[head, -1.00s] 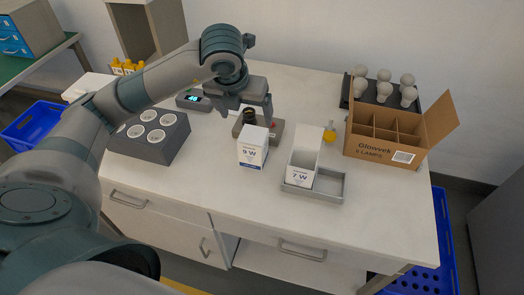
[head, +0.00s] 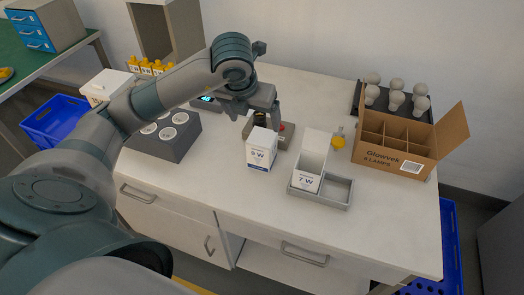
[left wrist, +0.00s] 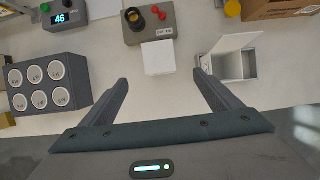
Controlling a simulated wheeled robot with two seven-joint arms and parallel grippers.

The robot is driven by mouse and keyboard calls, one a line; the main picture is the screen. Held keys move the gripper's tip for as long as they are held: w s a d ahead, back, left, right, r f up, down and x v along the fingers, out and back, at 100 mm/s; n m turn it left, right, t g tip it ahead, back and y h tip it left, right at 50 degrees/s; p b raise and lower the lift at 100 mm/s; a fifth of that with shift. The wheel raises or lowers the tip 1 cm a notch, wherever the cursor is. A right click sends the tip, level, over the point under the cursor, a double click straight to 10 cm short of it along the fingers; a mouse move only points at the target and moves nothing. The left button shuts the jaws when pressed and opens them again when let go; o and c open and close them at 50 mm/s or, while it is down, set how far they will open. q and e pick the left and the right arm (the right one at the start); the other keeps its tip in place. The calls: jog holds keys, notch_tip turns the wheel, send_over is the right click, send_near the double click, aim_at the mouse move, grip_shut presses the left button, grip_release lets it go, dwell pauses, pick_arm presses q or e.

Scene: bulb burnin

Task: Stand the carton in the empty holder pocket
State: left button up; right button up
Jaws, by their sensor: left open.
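A white carton marked 9 W (head: 261,152) stands upright on the table, in front of the socket device. In the left wrist view its pale top (left wrist: 158,57) lies beyond and between my finger tips. The grey two-pocket holder (head: 322,203) is to its right. A white carton marked 7 W (head: 307,181) with a raised flap stands in the holder's left pocket; the right pocket is empty. My left gripper (head: 262,120) is open and empty, behind and above the 9 W carton; it also shows in the left wrist view (left wrist: 160,78). My right gripper is out of view.
A grey block with several round cups (head: 163,140) is at left. A brown Glowvek box (head: 395,150), a bulb rack (head: 358,96) and a yellow-based item (head: 338,142) are at right. The table's front is clear.

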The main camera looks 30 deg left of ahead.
pick_arm(q)
jog(key=p, duration=0.2)
send_over(261, 137)
jog(key=s+d, duration=0.1)
jog(key=s, duration=0.2)
notch_tip(261, 137, down, 7)
jog(key=shift+f, duration=0.3)
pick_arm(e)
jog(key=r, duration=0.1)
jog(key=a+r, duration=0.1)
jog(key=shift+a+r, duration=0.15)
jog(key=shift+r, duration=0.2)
pick_arm(q)
jog(key=shift+w+p, duration=0.15)
jog(key=shift+p, duration=0.2)
jog(key=shift+w+a+f+p, duration=0.1)
jog(key=shift+w+f+p, duration=0.2)
jog(key=shift+f+p, duration=0.25)
jog(key=p+x, duration=0.1)
jog(key=x, duration=0.2)
jog(key=shift+w+r+p, duration=0.15)
jog(key=shift+p, duration=0.15)
jog(key=shift+w+a+f, duration=0.1)
jog(key=shift+w+f, duration=0.05)
jog(key=shift+f, duration=0.35)
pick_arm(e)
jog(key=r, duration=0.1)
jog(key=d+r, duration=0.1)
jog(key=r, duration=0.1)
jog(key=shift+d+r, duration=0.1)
